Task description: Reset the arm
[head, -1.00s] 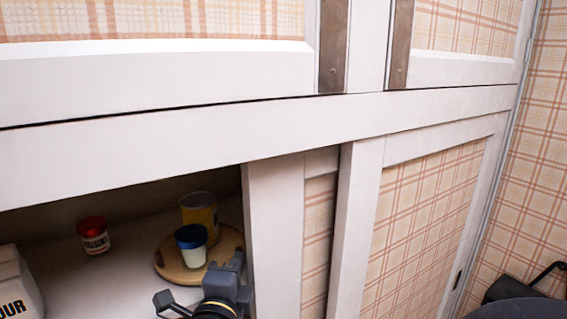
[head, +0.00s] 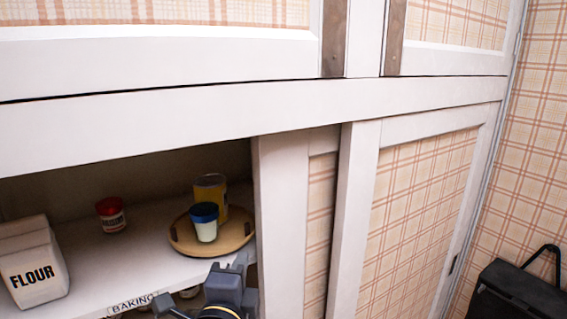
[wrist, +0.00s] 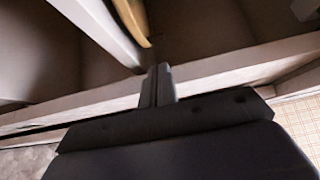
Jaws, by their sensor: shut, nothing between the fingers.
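My gripper (wrist: 158,84) shows in the wrist view with its two dark fingers together and nothing between them. In the head view my dark arm stands at the bottom middle, in front of the open cabinet. The fingertips are hard to make out there. In the wrist view the fingers lie near a pale shelf edge (wrist: 92,25) and a curved wooden rim (wrist: 132,18), apparently without holding either.
In the open cabinet (head: 150,255) a round wooden tray (head: 240,238) bears a blue-lidded jar (head: 204,224) and a yellow can (head: 212,190). A red-lidded jar (head: 111,215) and a flour bag (head: 33,265) stand left. A sliding door (head: 285,220) borders the opening. A black bin-like object (head: 515,295) stands right.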

